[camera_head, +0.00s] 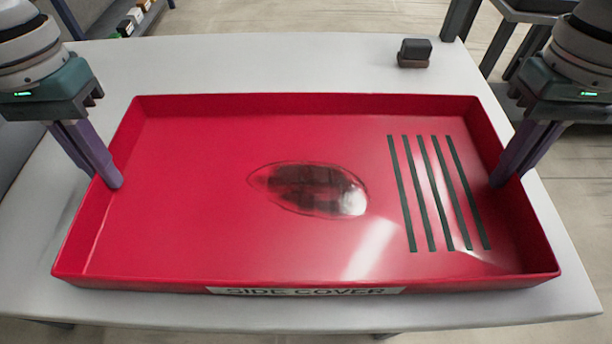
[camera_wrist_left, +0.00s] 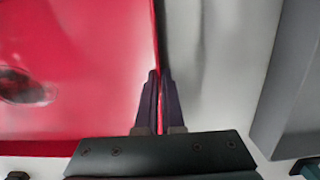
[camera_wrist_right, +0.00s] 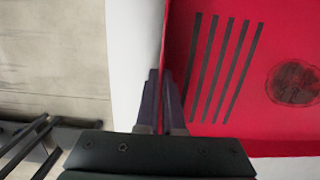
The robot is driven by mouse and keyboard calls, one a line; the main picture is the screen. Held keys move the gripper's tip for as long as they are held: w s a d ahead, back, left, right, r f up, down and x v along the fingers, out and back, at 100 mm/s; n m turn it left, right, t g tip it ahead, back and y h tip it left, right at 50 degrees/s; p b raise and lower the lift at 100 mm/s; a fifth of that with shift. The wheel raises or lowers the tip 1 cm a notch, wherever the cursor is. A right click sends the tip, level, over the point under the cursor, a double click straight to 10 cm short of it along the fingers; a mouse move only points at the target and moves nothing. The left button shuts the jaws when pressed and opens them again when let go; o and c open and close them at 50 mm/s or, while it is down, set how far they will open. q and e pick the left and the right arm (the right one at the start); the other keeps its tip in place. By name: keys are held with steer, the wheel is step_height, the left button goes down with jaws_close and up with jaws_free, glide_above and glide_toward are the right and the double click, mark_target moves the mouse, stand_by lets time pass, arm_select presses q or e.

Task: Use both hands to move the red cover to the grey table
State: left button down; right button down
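The red cover (camera_head: 200,220) is a wide, shallow tray shape with raised walls, an oval dark window and several dark slots on its right side. A "SIDE COVER" label is on its front wall. It lies open side up over the light table (camera_head: 300,60), seemingly resting on it. My left gripper (camera_head: 114,182) is at the left wall; in the left wrist view its fingers (camera_wrist_left: 160,78) close on either side of the thin wall. My right gripper (camera_head: 500,180) is at the right wall; the right wrist view shows its fingers (camera_wrist_right: 161,78) around that wall.
A small dark block (camera_head: 414,52) stands on the table behind the cover at the right. Shelving with small boxes (camera_head: 132,20) is at the back left. Dark frames stand at the back right. Some table top is free behind the cover.

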arm_select(q)
steer(key=shift+r, duration=0.2)
arm_select(e)
steer(key=shift+r, duration=0.2)
